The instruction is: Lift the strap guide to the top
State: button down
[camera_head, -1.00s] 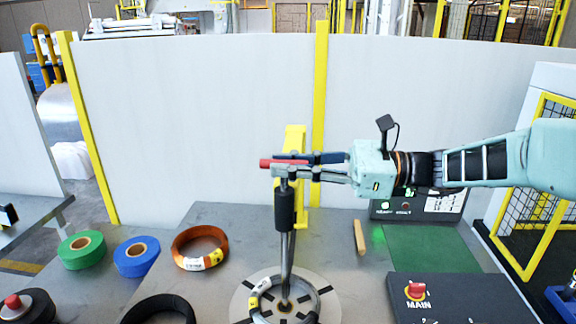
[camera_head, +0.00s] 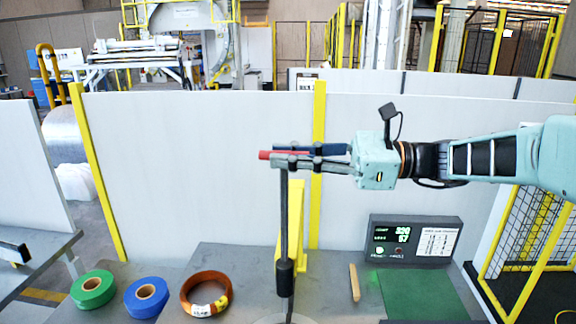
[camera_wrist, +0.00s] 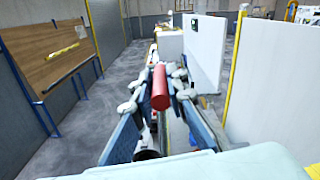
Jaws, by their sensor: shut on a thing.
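My gripper (camera_head: 283,157) is shut on the red handle (camera_head: 264,155) at the top of the strap guide, high above the table. A thin grey rod (camera_head: 284,215) hangs straight down from the grip into a black sleeve (camera_head: 285,277). The rod stands upright in front of a yellow post (camera_head: 297,225). In the wrist view the red handle (camera_wrist: 160,87) lies between the two fingers, its near end towards the camera. The round base below the rod is almost wholly cut off by the bottom edge of the head view.
On the grey table (camera_head: 235,262) lie a green roll (camera_head: 80,291), a blue roll (camera_head: 135,299) and a copper coil (camera_head: 190,303). A wooden stick (camera_head: 354,282), green mat (camera_head: 420,297) and display box (camera_head: 415,243) are at right. White panels (camera_head: 200,170) stand behind.

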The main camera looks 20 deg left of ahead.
jog(key=shift+r, duration=0.9)
jog(key=c, duration=1.9)
grip_release()
jog(key=shift+c, duration=0.2)
jog(key=shift+w+d, duration=0.1)
jog(key=shift+w+d+f, duration=0.1)
jog(key=shift+d+f, duration=0.1)
jog(key=shift+d, duration=0.1)
jog(key=v, duration=1.1)
jog(key=shift+r, duration=0.1)
